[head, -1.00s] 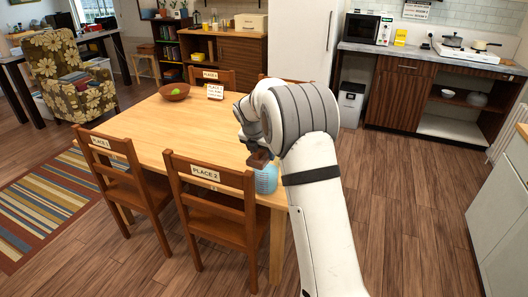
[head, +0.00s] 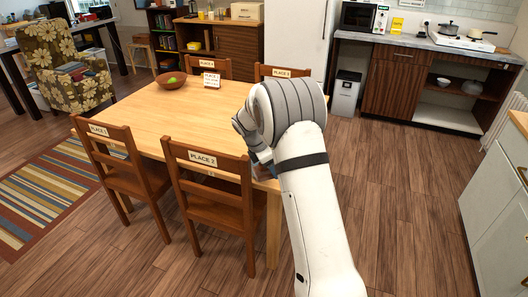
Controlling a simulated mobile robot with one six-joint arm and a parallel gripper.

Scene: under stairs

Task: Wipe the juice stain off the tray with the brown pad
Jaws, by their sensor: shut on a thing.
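My gripper (head: 262,162) is at the near right corner of the wooden table (head: 165,112), mostly hidden behind my own wrist and forearm. It is shut on what looks like the brown pad, of which only a small brown bit shows below the wrist. A small light-blue patch (head: 263,155) shows beside it; I cannot tell whether this is part of the tray. The rest of the tray and the juice stain are hidden or not visible, and contact between pad and tray cannot be seen.
Chairs surround the table, with the PLACE 2 chair (head: 217,190) at the near side. Floor at right is clear up to the kitchen counter (head: 420,48).

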